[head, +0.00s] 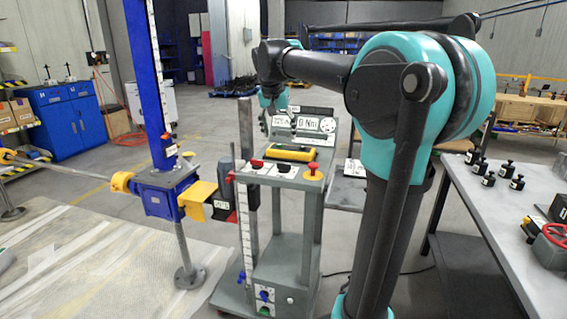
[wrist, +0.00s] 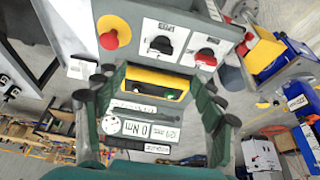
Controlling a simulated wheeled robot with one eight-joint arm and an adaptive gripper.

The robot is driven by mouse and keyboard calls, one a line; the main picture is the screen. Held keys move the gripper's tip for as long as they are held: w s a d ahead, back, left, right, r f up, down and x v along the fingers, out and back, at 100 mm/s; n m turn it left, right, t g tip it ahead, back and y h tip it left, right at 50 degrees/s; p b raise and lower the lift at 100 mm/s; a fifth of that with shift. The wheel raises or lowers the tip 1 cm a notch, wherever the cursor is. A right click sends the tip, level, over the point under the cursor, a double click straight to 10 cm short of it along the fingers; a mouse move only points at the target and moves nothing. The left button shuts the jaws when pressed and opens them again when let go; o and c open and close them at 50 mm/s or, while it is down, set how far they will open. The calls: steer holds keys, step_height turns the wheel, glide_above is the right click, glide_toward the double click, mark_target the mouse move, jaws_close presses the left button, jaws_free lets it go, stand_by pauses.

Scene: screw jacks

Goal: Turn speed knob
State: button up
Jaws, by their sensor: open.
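The grey control stand (head: 290,272) carries a black knob (head: 284,168) and a red knob (head: 257,164) on white plates. In the wrist view the black knob (wrist: 160,45) and red knob (wrist: 206,57) show side by side near the top. In the head view the gripper (head: 278,112) is small and partly hidden.
A yellow box (head: 290,153) lies behind the knobs, before a panel with a dial and an "0 Nm" display (head: 310,124). A blue screw jack (head: 158,190) stands left. A grey table (head: 500,210) with black weights (head: 489,178) is at right.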

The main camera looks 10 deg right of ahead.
mark_target(283, 164)
steer(key=x, duration=0.5)
steer(key=w+x, duration=0.1)
steer(key=x, duration=1)
steer(key=shift+w+r, duration=0.15)
steer(key=shift+r, duration=0.15)
steer(key=c, duration=1.2)
